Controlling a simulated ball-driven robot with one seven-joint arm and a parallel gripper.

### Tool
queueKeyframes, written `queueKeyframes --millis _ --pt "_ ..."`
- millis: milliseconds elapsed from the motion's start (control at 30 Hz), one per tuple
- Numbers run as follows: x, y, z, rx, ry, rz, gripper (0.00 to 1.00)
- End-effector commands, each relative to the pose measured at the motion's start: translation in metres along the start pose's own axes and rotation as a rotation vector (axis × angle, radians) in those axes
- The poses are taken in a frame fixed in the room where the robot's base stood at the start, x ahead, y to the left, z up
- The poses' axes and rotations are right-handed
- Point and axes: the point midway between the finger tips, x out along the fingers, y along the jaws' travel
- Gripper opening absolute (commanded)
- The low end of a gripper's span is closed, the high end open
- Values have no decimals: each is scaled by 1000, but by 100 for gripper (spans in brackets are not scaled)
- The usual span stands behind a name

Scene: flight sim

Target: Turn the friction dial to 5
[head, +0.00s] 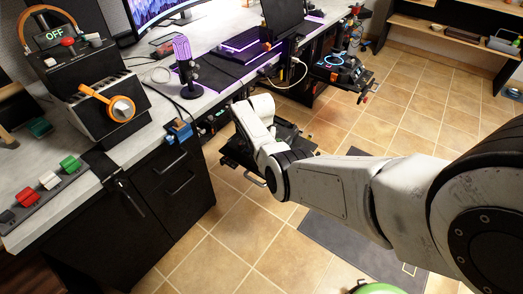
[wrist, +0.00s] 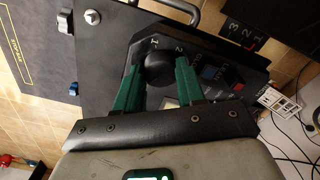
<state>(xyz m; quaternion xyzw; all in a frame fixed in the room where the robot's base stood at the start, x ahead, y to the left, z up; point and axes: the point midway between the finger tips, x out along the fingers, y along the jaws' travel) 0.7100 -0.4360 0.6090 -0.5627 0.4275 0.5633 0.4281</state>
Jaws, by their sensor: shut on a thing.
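In the wrist view a round black dial (wrist: 158,66) stands on a dark control panel (wrist: 215,62). White numbers, which look like 1 and 2, are printed near its far edge. The green fingers of my gripper (wrist: 158,80) are on either side of the dial, shut on it. The dial's pointer mark cannot be made out, and its near side is partly hidden. In the head view the black panel (head: 233,158) sits low beside the desk, and my arm hides the dial and my gripper.
A metal handle (wrist: 180,8) rises at the panel's far edge. Loose cables (wrist: 292,135) lie at the right. In the head view a throttle unit (head: 98,100) and a microphone (head: 185,65) stand on the desk (head: 150,135). Tiled floor (head: 225,245) is open in front.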

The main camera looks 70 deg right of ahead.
Motion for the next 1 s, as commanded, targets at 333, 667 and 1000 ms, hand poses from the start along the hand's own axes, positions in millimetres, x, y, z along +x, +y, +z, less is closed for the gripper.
queueKeyframes --millis 333,667,1000 --pt "-1 -1 0 -1 1 -1 57" --pt "-2 0 0 -2 1 0 64" --pt "-51 -1 0 -3 3 -1 64"
